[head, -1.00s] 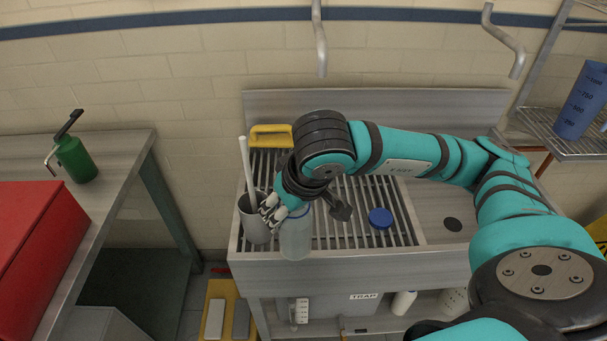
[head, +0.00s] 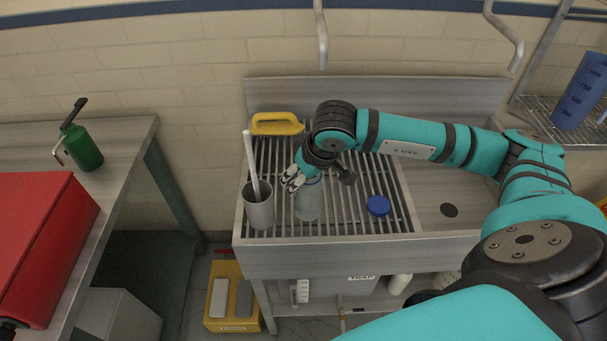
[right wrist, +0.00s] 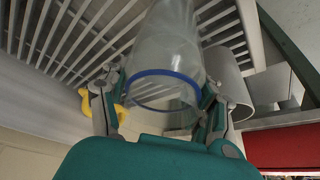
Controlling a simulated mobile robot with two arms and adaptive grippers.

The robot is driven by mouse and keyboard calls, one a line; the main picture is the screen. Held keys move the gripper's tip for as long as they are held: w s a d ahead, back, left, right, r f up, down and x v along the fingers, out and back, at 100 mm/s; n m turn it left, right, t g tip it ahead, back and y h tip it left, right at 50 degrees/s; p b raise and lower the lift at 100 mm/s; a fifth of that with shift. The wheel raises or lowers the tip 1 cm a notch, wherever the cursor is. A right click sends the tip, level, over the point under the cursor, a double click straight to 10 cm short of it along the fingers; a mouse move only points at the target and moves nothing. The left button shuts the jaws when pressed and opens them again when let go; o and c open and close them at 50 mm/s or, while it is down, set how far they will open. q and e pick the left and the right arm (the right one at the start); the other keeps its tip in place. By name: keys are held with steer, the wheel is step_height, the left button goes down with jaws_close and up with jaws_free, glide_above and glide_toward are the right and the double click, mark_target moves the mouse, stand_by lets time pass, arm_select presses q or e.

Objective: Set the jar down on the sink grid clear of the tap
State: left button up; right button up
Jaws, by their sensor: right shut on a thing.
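The clear jar (head: 308,203) with a blue rim is over the front left part of the slatted sink grid (head: 350,213). My right gripper (head: 293,179) is shut on it near its top. The right wrist view shows the jar (right wrist: 168,88) between the two fingers (right wrist: 160,100), with its blue rim toward the camera. The jar looks upright; I cannot tell whether its base touches the slats. A bent grey pipe (head: 320,35), apparently the tap, hangs behind the grid, apart from the jar. My left gripper is not in view.
A grey cup (head: 259,212) holding a white rod stands close left of the jar. A blue lid (head: 378,206) lies on the grid to the right. A yellow-handled item (head: 276,124) is at the back left. Slats between jar and lid are clear.

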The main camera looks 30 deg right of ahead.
steer(key=shift+f, duration=0.15)
steer(key=o, duration=1.7)
steer(key=shift+c, duration=0.2)
steer(key=b+v, duration=0.1)
steer(key=v, duration=1.1)
steer(key=shift+r+b, duration=0.25)
steer(key=shift+b, duration=0.05)
steer(key=shift+a, duration=0.1)
